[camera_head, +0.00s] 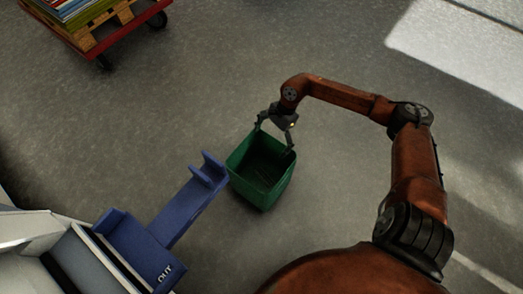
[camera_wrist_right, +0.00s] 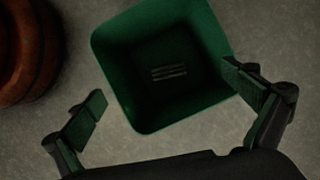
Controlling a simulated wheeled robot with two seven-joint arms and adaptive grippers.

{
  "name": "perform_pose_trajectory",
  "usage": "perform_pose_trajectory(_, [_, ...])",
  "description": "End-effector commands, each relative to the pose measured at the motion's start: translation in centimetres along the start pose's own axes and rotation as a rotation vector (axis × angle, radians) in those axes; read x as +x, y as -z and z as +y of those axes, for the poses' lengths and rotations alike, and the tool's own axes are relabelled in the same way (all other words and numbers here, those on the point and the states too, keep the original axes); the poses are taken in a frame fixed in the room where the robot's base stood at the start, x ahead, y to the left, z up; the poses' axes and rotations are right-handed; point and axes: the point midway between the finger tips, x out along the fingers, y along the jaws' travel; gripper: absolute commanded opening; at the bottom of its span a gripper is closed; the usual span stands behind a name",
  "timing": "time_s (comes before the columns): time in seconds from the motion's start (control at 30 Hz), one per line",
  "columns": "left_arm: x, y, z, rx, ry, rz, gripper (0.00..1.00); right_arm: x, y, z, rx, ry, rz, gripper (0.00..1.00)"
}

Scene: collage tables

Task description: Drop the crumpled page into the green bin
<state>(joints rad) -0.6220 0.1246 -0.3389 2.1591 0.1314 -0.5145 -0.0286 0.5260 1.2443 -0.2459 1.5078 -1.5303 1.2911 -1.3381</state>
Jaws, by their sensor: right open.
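The green bin (camera_head: 279,189) stands on the grey floor near the middle of the head view, its open top facing up. My right gripper (camera_head: 274,139) is open above the bin's rim, its fingers spread over the opening. In the right wrist view the bin (camera_wrist_right: 116,78) lies below the gripper (camera_wrist_right: 163,84), between and beyond the two empty fingers. The bin's inside is dark, with a few pale parallel lines at its bottom; I cannot tell what they are. I see no crumpled page in either view. My left gripper is not in view.
A blue tray (camera_head: 186,208) marked OUT, on a pale machine (camera_head: 28,228), reaches close to the bin's left side. A red cart (camera_head: 122,36) with a wooden pallet and a colourful stack stands at the upper left. Open floor lies behind the bin.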

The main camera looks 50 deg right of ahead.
Motion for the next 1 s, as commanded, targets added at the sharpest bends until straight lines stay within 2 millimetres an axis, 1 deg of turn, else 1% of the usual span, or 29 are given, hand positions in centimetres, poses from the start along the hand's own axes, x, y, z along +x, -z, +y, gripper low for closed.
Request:
perform_pose_trajectory(0.03, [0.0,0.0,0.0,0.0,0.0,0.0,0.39,-1.2,0.2,0.0,0.001,0.0,0.004,1.0])
perform_pose_trajectory(0.2, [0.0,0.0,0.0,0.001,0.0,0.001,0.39,-4.7,0.1,0.0,0.0,0.001,0.003,1.0])
perform_pose_trajectory(0.3, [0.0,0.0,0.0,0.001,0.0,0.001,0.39,-6.3,0.1,0.0,0.001,-0.001,0.003,1.0])
perform_pose_trajectory(0.4, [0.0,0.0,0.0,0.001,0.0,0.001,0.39,-7.4,0.1,0.0,0.001,-0.001,0.001,1.0])
perform_pose_trajectory(0.5, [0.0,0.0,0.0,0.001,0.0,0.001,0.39,-8.1,0.1,0.0,0.001,-0.001,0.0,1.0])
perform_pose_trajectory(0.6, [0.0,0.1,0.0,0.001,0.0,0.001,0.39,-8.3,0.0,0.0,0.0,-0.001,0.0,1.0])
perform_pose_trajectory(1.0, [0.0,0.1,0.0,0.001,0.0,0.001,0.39,-8.3,0.0,0.0,0.0,-0.001,-0.001,1.0])
